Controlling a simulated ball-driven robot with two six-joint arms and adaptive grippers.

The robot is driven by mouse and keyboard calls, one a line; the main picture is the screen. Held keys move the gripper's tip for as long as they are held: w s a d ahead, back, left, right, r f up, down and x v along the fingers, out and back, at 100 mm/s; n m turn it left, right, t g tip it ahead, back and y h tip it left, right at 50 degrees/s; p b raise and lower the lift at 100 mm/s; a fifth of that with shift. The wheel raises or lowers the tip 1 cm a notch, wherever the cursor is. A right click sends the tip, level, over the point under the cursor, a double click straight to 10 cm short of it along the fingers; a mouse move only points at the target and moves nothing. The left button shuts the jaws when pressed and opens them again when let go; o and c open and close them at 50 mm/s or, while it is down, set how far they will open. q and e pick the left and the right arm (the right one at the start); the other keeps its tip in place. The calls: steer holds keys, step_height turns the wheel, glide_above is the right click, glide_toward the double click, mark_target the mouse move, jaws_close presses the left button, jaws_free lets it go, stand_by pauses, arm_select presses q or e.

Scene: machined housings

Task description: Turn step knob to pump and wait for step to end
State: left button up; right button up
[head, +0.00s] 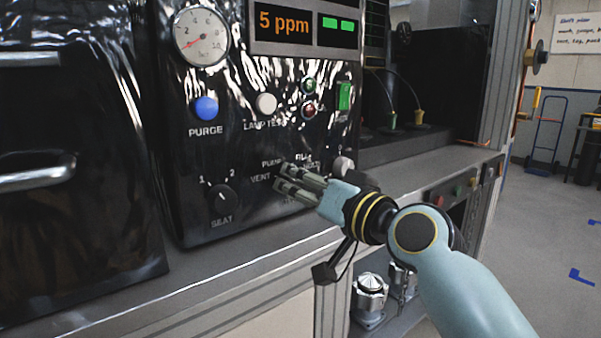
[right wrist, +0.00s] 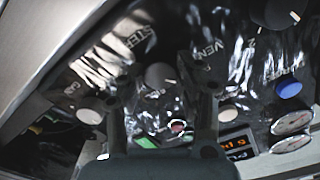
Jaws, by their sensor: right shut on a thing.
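The black panel (head: 235,145) carries the controls and faces me. My right gripper (head: 288,180) reaches in from the right at the step knob, among the labels PUMP, FILL and VENT, and hides the knob in the head view. In the right wrist view the dark step knob (right wrist: 160,76) sits between the two fingers of my right gripper (right wrist: 166,90), which is shut on it. STEP and VENT lettering shows near it. Which label the knob points to cannot be told. The orange display (head: 283,23) reads 5 ppm. My left gripper is not in view.
The seat knob (head: 223,197), blue purge button (head: 206,108) and white lamp test button (head: 266,103) are nearby. A pale knob (head: 343,165) is just right of my gripper. A green switch (head: 345,96) is above it. The grey bench ledge (head: 250,248) runs below the panel.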

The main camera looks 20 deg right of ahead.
steer(key=shift+r+m+p, duration=0.1)
steer(key=shift+m+p, duration=0.5)
steer(key=shift+m, duration=0.6)
steer(key=o, duration=1.1)
steer(key=shift+o, duration=0.2)
steer(key=shift+s+d, duration=0.15)
steer(key=shift+s, duration=0.15)
steer(key=v, duration=1.1)
steer(key=shift+s, duration=0.2)
